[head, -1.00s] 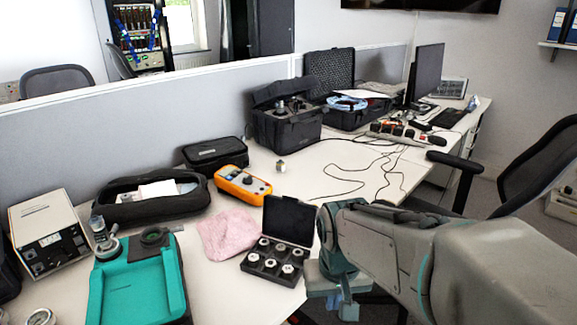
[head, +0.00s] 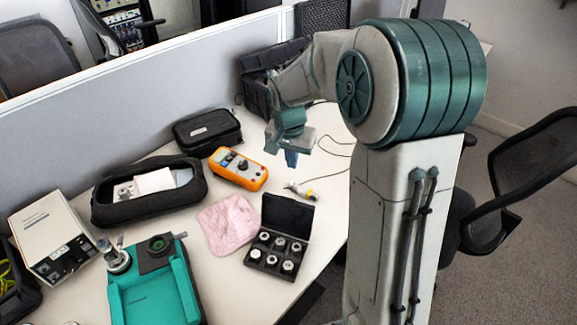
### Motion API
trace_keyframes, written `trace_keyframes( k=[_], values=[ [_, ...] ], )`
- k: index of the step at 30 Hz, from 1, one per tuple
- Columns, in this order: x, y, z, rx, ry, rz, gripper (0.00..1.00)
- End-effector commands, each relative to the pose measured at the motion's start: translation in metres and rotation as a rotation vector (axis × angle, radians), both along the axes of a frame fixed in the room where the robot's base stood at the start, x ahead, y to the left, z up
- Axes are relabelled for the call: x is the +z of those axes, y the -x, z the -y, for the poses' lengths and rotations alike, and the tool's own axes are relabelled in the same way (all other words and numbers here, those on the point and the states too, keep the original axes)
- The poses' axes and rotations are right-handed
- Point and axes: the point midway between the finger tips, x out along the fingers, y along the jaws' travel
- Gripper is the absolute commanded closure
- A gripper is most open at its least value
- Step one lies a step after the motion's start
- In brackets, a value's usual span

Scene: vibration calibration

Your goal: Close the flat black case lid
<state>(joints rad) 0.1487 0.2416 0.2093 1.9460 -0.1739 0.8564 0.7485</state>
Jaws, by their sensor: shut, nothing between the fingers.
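The flat black case (head: 254,262) lies on the white table near its front edge. Its lid (head: 287,214) stands open and upright at the back of the case. Several round silver pieces sit in its dark insert. My gripper (head: 291,160) points down in the air above the table, behind and above the lid, and appears apart from it. Its fingers are shut and hold nothing. My arm hides part of the table's right side.
A pink cloth (head: 229,223) lies left of the case. A teal device (head: 152,290), an open black pouch (head: 112,207) and a closed black pouch (head: 207,131) stand further left.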

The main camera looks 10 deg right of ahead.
Motion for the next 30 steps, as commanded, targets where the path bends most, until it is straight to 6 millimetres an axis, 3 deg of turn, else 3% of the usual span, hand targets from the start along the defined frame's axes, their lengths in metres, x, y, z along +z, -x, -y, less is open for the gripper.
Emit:
trace_keyframes(
  k=[14, 21, 30],
  values=[
    [-0.092, -0.009, 0.010, -0.003, -0.001, -0.006, 1.00],
    [-0.085, 0.016, -0.009, 0.001, 0.000, 0.000, 1.00],
    [-0.084, 0.023, -0.013, -0.001, 0.000, 0.000, 1.00]
  ],
)
